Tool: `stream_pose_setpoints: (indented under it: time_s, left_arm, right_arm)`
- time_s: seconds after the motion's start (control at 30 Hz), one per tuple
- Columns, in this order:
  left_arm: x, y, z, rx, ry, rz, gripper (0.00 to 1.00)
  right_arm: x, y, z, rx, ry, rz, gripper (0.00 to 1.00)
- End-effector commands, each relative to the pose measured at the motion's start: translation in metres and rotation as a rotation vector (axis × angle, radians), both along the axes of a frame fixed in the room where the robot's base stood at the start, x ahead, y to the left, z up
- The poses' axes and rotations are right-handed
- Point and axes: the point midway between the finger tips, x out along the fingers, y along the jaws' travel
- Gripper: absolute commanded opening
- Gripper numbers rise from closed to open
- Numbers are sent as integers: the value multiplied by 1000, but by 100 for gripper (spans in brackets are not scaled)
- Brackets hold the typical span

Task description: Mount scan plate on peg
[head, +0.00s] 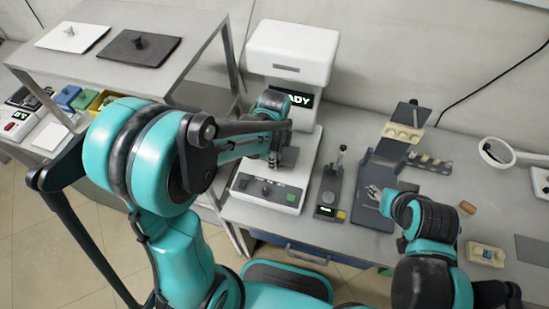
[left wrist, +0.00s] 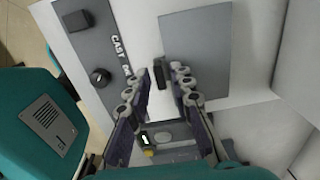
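A grey plate (left wrist: 205,45) lies on the white machine's bed, and a small black knob (left wrist: 183,75) shows near its lower left edge in the left wrist view. In the head view the plate (head: 289,156) is partly hidden by my left gripper (head: 273,158). My left gripper (left wrist: 168,75) has its fingers apart, with the knob close to the right fingertip; I cannot tell if they touch. A post (head: 340,158) stands on a small black device; I cannot tell if it is the peg. My right gripper (head: 371,192) is over a dark board (head: 375,215), its finger state unclear.
The white machine (head: 293,50) rises behind the plate. A rack (head: 120,72) at upper left bears a white plate (head: 72,37) and a dark plate (head: 138,48), both with knobs. A beige holder (head: 403,133), a ring lamp (head: 496,151) and small blocks stand at right.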

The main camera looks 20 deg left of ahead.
Motion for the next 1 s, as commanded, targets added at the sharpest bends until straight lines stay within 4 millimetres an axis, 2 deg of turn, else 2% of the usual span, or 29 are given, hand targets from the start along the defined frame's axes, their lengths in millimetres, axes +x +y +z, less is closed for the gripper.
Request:
stream_pose_setpoints:
  time_s: [0.3,0.43,0.8,1.0]
  left_arm:
    - [0,0,1,0,0,0,33]
    - [0,0,11,0,0,0,33]
    - [-1,0,88,0,0,0,33]
    - [-1,0,114,0,0,0,33]
  right_arm:
    - [0,0,0,0,0,0,42]
    - [0,0,0,0,0,0,42]
    - [0,0,0,0,0,0,42]
    - [0,0,0,0,0,0,42]
